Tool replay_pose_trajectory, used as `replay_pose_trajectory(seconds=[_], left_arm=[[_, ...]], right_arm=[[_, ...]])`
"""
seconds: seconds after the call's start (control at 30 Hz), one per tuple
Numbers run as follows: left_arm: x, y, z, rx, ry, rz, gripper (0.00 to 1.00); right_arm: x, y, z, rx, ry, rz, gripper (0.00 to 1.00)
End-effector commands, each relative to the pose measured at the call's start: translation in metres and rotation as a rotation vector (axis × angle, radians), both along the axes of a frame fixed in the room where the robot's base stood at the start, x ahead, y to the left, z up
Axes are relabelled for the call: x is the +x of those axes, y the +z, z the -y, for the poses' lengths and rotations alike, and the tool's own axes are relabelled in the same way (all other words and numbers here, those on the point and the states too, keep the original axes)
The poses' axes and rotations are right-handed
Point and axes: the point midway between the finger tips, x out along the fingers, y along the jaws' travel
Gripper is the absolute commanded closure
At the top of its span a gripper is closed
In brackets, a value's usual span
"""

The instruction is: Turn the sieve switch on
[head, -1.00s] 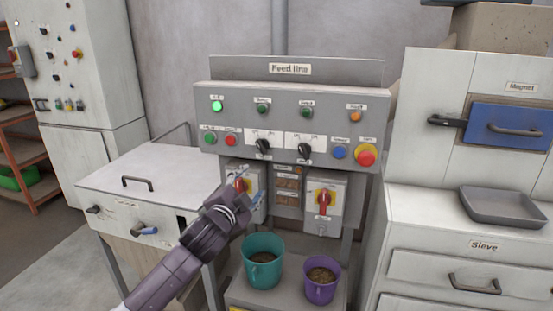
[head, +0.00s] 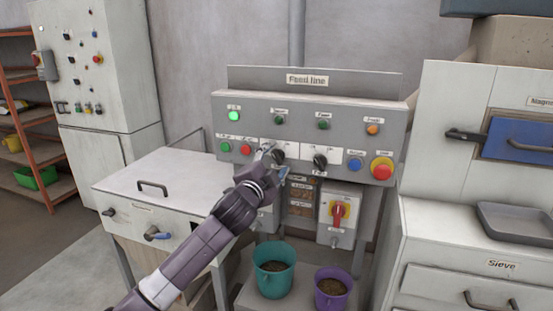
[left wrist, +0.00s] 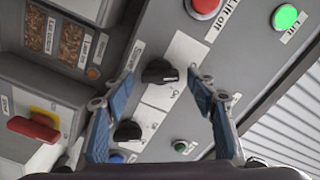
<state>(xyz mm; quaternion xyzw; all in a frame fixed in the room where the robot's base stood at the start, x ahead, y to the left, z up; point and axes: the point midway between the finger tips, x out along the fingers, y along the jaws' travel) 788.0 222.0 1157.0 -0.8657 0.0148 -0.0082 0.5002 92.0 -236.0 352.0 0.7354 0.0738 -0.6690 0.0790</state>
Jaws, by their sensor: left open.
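The sieve switch looks to be the left black rotary knob (head: 278,156) on a white plate of the grey Feed line panel (head: 225,108); its label is hard to read. In the left wrist view this knob (left wrist: 158,72) lies between the finger ends, and "On" is printed beside it. My left gripper (head: 272,165) is open in front of the knob, one blue-padded finger on each side. Contact cannot be told. A second black knob (head: 320,161) is to its right, also in the left wrist view (left wrist: 127,132). My right gripper is not in view.
A lit green lamp (head: 233,116) is at the panel's upper left. A red button (head: 246,149) and red-yellow emergency stop (head: 382,168) flank the knobs. Below are a red-handled isolator (head: 338,212), a teal bucket (head: 273,270) and a purple bucket (head: 332,287).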

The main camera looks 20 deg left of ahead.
Motion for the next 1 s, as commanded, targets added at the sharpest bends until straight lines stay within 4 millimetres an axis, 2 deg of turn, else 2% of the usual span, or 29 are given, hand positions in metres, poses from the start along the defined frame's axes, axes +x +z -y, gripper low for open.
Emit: replay_pose_trajectory(seconds=[0.27, 0.67, 1.0], left_arm=[[0.0015, 0.0001, 0.0004, 0.000, -0.001, 0.000, 0.48], [0.0013, -0.0002, 0.0004, 0.000, 0.000, 0.000, 0.90], [0.0013, 0.0006, 0.0004, 0.051, 0.000, -0.001, 0.90]], right_arm=[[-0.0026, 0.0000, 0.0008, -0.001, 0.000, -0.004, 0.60], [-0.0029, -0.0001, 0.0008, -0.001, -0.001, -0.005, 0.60], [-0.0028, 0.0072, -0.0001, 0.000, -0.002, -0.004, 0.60]])
